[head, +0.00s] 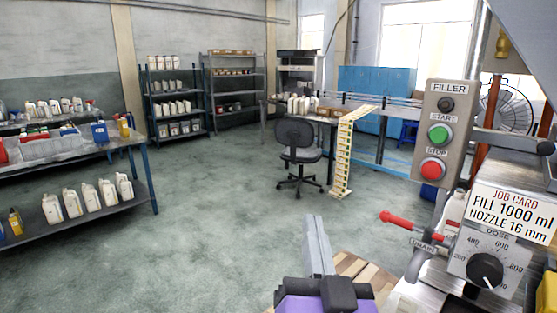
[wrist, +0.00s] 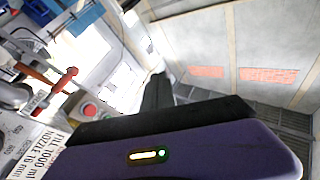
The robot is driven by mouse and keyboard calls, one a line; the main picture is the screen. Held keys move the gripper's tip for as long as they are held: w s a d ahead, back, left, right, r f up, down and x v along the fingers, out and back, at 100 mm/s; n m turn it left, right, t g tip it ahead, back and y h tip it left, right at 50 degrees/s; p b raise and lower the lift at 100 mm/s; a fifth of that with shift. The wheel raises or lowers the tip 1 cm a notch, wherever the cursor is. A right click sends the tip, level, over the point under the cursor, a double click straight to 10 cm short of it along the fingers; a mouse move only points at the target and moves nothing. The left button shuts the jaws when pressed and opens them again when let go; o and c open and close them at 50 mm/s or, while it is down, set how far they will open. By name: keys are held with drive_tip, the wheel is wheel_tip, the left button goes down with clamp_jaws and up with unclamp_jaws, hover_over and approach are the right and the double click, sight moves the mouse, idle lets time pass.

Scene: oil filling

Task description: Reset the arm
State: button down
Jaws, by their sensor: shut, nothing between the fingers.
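My gripper (head: 317,240) rises at the bottom centre of the head view, its purple and black housing just below it. It is shut and empty, pointing upward over the floor to the left of the filler. In the wrist view the dark fingers (wrist: 157,90) stand together above the purple housing, against the wall and ceiling. They appear clear of everything. The lower arm is mostly out of view.
The filler panel (head: 440,132) with green and red buttons, the red-handled lever (head: 400,221), the job card (head: 513,212) and the dose dial (head: 486,269) stand close on the right. A chair (head: 299,150) stands farther back. Open floor (head: 215,220) lies to the left.

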drive_tip(key=s+d+f+n+g+y, duration=0.1)
drive_tip(key=s+d+f+n+y, duration=0.15)
drive_tip(key=s+f, duration=0.4)
drive_tip(key=s+d+f+n+g+y, duration=0.1)
drive_tip(key=s+d+f+n+y, duration=0.1)
drive_tip(key=s+f+n, duration=0.35)
drive_tip(key=s+d+f+m+g+h, duration=0.2)
drive_tip(key=s+d+f, duration=0.3)
drive_tip(key=s, duration=0.6)
drive_tip(key=s+d+f+m+g+h, duration=0.3)
drive_tip(key=s+d+f, duration=0.2)
drive_tip(key=s+f, duration=0.5)
drive_tip(key=shift+s+d+f, duration=0.25)
drive_tip(key=shift+s, duration=0.95)
